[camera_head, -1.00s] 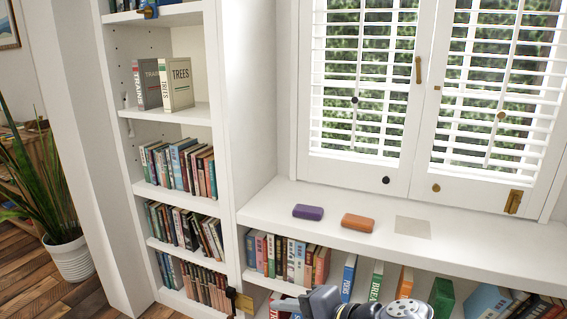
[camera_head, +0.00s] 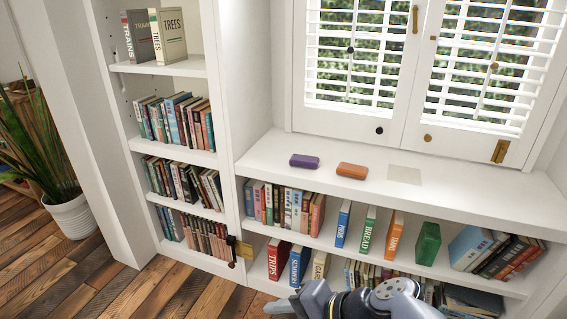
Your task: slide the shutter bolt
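The white louvred shutters (camera_head: 468,139) stand closed above the window-seat ledge. A slim upright brass fitting (camera_head: 415,19) is on the left shutter's inner stile at the top of the view. A brass plate-like fitting (camera_head: 500,151) sits at the right shutter's lower right corner. I cannot tell for certain which of these is the bolt. Small round knobs are on the shutters, a black one (camera_head: 379,130) and a brass one (camera_head: 428,138) on the bottom rails. Only links of my arm show at the bottom edge, well below the shutters.
A purple case (camera_head: 304,161) and an orange case (camera_head: 352,170) lie on the white ledge (camera_head: 455,187), beside a flat beige square (camera_head: 404,175). Bookshelves fill the left and the space below. A black and brass fitting (camera_head: 243,250) is on the shelf post. A potted plant (camera_head: 72,215) stands left.

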